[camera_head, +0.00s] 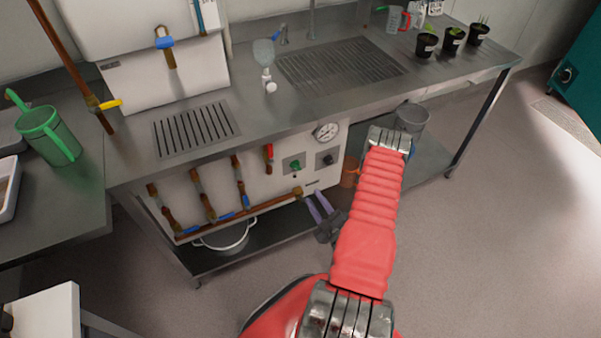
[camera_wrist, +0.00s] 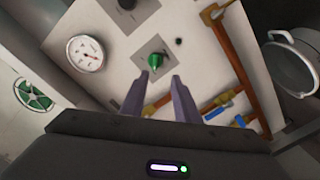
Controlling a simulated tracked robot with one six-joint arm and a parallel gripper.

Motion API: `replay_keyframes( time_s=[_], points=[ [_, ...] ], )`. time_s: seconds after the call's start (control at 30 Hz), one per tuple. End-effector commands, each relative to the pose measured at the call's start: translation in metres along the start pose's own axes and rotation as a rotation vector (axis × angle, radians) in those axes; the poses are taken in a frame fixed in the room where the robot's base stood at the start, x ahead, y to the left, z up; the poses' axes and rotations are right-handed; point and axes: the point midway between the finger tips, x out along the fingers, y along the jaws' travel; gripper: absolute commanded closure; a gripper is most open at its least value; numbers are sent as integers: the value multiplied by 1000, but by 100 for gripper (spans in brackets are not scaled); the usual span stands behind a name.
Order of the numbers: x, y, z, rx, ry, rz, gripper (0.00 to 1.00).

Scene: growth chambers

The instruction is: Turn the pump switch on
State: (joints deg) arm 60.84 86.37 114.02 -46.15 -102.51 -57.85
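A green rotary knob (camera_head: 295,165) sits on a grey square plate on the white panel under the counter. It also shows in the wrist view (camera_wrist: 156,62), just beyond my fingertips. A black knob (camera_head: 327,158) on a similar plate is to its right and shows at the top edge of the wrist view (camera_wrist: 127,4). I cannot read a label that tells which knob is the pump switch. My gripper (camera_head: 315,196) is open and empty, in front of the panel below the knobs. In the wrist view its two purple fingers (camera_wrist: 162,76) are apart, pointing at the green knob.
A round gauge (camera_head: 326,131) is above the knobs. Copper pipes with blue and red valve handles (camera_head: 268,153) run left of and below them. A white pot (camera_head: 225,238) and a grey bucket (camera_head: 411,118) are on the lower shelf. The floor at right is clear.

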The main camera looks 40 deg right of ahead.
Motion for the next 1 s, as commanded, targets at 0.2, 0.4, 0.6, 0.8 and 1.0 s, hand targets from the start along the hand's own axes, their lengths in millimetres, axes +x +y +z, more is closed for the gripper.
replay_keyframes(
  time_s=[0.2,0.4,0.6,0.8,1.0],
  points=[
    [0,8,-6,-32,22,29,72],
    [0,7,-5,-31,20,28,72],
    [8,7,-5,-31,21,26,72],
    [29,8,-7,-32,23,27,72],
    [60,9,-7,-31,23,27,72]
  ],
)
